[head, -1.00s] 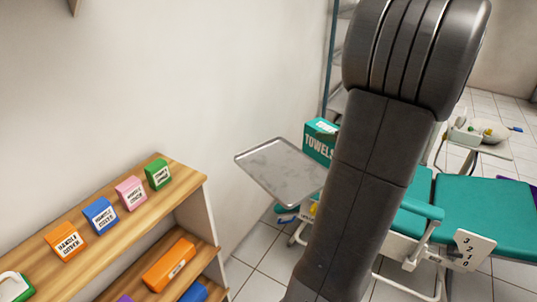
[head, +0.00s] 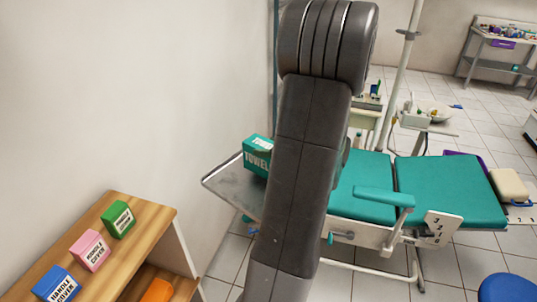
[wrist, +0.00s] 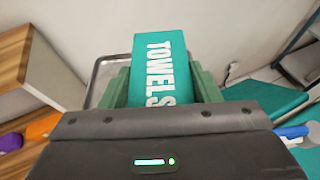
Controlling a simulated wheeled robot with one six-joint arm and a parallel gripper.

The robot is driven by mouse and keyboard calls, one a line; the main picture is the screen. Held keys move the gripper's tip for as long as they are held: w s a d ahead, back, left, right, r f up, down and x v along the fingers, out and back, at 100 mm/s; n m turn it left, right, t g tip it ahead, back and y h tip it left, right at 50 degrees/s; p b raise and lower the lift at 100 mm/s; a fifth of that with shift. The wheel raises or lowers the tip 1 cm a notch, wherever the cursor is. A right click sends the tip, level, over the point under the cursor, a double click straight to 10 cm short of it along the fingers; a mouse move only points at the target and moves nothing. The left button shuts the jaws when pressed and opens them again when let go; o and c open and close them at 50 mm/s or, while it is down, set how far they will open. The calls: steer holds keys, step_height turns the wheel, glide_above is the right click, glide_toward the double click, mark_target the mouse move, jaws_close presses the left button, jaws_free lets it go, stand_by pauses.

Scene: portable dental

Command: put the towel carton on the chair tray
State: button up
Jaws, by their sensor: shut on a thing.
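The towel carton (head: 257,155) is a teal box with white TOWELS lettering. My gripper (wrist: 163,84) is shut on it; in the wrist view the carton (wrist: 160,55) stands between the two green fingers. The chair tray (head: 228,188) is a grey metal tray with a raised rim, beside the dental chair. In the head view the carton overlaps the tray's far right part; I cannot tell whether it touches the surface. The tray's rim also shows behind the carton in the wrist view (wrist: 102,75). My arm hides the gripper and the tray's right side in the head view.
A wooden shelf (head: 150,215) with green, pink and blue boxes stands at the lower left, near the tray. The teal dental chair (head: 445,190) is at the right, with a pole behind it. The tray's visible left part is bare.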

steer(key=shift+f, duration=1.3)
steer(key=shift+f, duration=0.25)
steer(key=o, duration=1.4)
steer(key=shift+r, duration=0.1)
steer(key=shift+r, duration=0.2)
steer(key=b+v, duration=0.1)
steer(key=v, duration=1.1)
